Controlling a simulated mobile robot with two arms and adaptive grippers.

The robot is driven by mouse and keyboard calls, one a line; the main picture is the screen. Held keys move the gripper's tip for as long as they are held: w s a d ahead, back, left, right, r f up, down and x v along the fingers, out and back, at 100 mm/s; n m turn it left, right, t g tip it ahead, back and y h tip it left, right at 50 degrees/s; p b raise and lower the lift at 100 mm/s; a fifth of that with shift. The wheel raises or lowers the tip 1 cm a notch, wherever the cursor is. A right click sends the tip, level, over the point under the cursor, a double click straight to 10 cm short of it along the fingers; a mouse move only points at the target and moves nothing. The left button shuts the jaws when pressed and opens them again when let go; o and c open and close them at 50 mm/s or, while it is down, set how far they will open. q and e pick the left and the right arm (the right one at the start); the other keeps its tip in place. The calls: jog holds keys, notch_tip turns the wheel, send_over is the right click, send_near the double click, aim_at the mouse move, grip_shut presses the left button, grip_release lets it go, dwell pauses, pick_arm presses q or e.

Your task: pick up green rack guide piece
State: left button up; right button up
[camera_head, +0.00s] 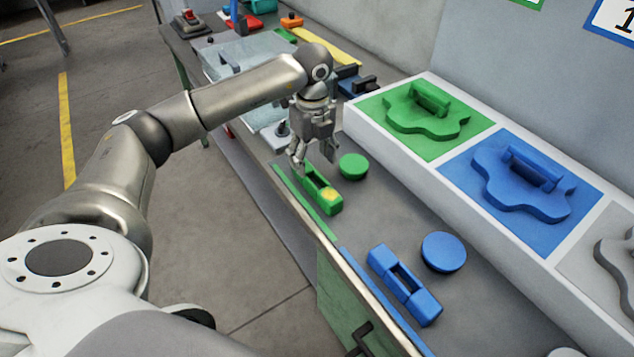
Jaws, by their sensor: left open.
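A green elongated block with a slotted middle (323,192), which looks like the green rack guide piece, lies on the grey bench near its front edge. It has a yellowish patch at its near end. My left gripper (300,162) points down at the far end of this block, with its fingers open. The fingers overlap that end in the view; I cannot tell whether they touch it. The fingers hold nothing that I can see. My right gripper is not in view.
A green disc (353,166) lies right beside the block. A blue slotted block (405,285) and blue disc (443,252) lie nearer. A white raised shelf (560,270) behind holds green (427,110) and blue (522,183) handled shapes. Several small items crowd the bench's far end.

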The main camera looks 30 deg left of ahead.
aim_at(313, 180)
pick_arm(q)
notch_tip(313, 180, down, 2)
notch_tip(313, 180, down, 5)
jog(key=shift+r+p, duration=0.1)
jog(key=shift+p, duration=0.85)
jog(key=shift+f, duration=0.4)
jog(key=shift+r, duration=0.1)
jog(key=c, duration=1.2)
jog(key=shift+c, duration=0.2)
